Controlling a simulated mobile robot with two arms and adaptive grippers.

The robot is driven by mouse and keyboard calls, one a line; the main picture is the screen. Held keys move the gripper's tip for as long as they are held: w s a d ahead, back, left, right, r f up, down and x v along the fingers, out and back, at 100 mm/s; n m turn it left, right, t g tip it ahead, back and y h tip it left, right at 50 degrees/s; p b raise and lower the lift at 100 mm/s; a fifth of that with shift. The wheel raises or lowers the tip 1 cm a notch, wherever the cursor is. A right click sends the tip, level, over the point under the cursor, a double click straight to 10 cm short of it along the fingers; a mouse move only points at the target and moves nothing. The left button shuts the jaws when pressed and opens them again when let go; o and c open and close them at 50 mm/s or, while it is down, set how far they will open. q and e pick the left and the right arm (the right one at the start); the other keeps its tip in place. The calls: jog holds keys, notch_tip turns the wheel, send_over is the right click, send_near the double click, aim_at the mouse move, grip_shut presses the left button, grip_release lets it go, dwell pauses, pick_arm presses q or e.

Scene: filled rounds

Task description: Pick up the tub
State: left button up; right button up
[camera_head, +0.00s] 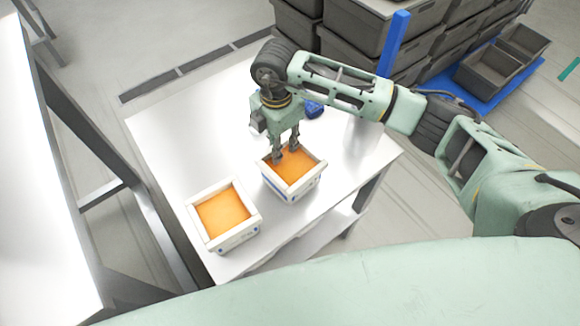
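Two white, square tubs filled with orange stand upright on a white table (165,135). The nearer tub (237,236) is at the table's front left, with nothing touching it. The other tub (293,190) is further back and to the right. My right gripper (286,153) points down at this tub's far side. Its two fingers are apart with a visible gap, and their tips overlap the far rim and the edge of the orange filling. I cannot tell whether they touch it. My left gripper is not in view.
A small blue object (314,108) lies behind my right gripper, partly hidden. Stacked grey crates (350,45) stand beyond the table, with a blue post (394,43) beside them. Another white surface (35,190) is at the far left. The table's left part is clear.

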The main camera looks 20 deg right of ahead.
aim_at(277, 166)
jog(key=shift+s+a+f+p, duration=0.15)
jog(key=shift+f+p, duration=0.3)
jog(key=shift+f, duration=0.4)
jog(key=f, duration=0.3)
jog(key=f+p, duration=0.1)
jog(key=shift+w+a+f, duration=0.2)
jog(key=shift+a, duration=0.05)
jog(key=shift+c, duration=0.4)
grip_shut()
jog(key=shift+r, duration=0.15)
